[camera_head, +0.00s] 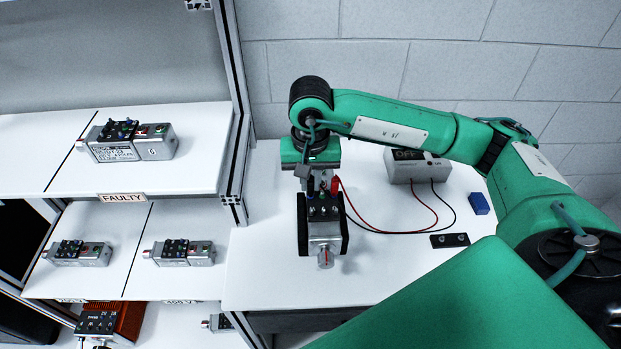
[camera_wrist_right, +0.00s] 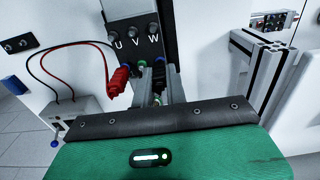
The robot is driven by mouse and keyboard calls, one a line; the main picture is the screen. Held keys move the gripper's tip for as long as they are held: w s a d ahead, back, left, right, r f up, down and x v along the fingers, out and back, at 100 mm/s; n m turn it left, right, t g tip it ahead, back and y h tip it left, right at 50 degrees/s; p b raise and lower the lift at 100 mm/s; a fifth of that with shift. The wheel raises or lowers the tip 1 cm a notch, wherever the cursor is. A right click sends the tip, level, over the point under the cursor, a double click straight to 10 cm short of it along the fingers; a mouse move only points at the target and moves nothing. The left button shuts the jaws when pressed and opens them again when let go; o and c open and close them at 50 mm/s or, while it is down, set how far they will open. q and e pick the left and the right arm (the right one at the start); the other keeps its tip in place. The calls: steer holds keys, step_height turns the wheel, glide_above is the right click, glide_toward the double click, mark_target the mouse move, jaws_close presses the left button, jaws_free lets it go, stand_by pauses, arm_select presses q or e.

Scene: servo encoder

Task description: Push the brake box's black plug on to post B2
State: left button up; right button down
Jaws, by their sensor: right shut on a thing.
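The servo motor (camera_head: 324,225) sits upright between two black side plates, its knob toward me. Its dark terminal block, lettered U V W, shows in the right wrist view (camera_wrist_right: 140,32) with coloured posts. A red plug (camera_head: 335,185) stands at the block; it shows in the right wrist view (camera_wrist_right: 118,80). My right gripper (camera_head: 311,182) is low over the block's far end, beside the red plug, its narrow jaws shut. The black lead runs toward it; the black plug between the jaws is mostly hidden. I cannot read the label B2. My left gripper is out of view.
The grey brake box (camera_head: 418,166), marked OFF, stands behind to the right, with red and black leads looping over the white table. A blue block (camera_head: 478,204) and a black two-socket strip (camera_head: 449,240) lie nearby. A shelf rack with other motors (camera_head: 128,141) stands at left.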

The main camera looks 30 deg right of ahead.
steer(key=shift+f, duration=0.1)
steer(key=c, duration=1.3)
jaws_free()
steer(key=shift+c, duration=0.2)
steer(key=shift+r+p, duration=0.8)
steer(key=shift+r, duration=2.7)
steer(key=shift+f, duration=0.1)
